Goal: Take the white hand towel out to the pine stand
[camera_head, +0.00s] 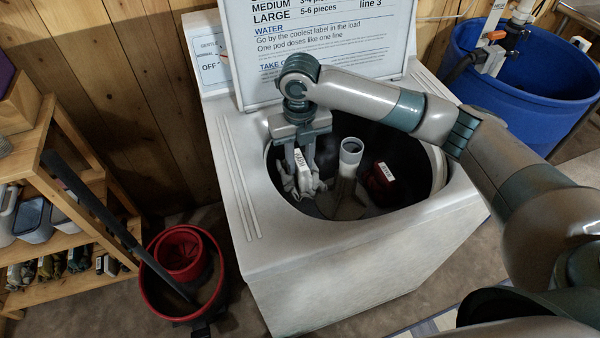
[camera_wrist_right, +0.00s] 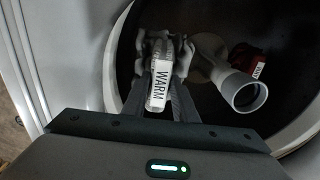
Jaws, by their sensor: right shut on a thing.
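The white hand towel (camera_head: 302,183) hangs bunched in the tub opening of the top-loading washer (camera_head: 340,275), at the left of the tub. A label on it reads WARM in the right wrist view (camera_wrist_right: 160,84). My right gripper (camera_head: 304,167) reaches down into the opening and is shut on the towel; in the right wrist view its fingers lie on both sides of the label. Whether the towel's lower end touches the tub is hidden. The pine stand (camera_head: 85,225) is probably the shelved wooden unit at the left. My left gripper is not in view.
A pale agitator post (camera_head: 350,150) stands in the tub right of the towel. A dark red labelled cloth (camera_head: 382,180) lies beyond it. The open lid (camera_head: 320,40) stands behind. A red bucket (camera_head: 215,265) with a dark handle sits between stand and washer. A blue barrel (camera_head: 530,75) is at right.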

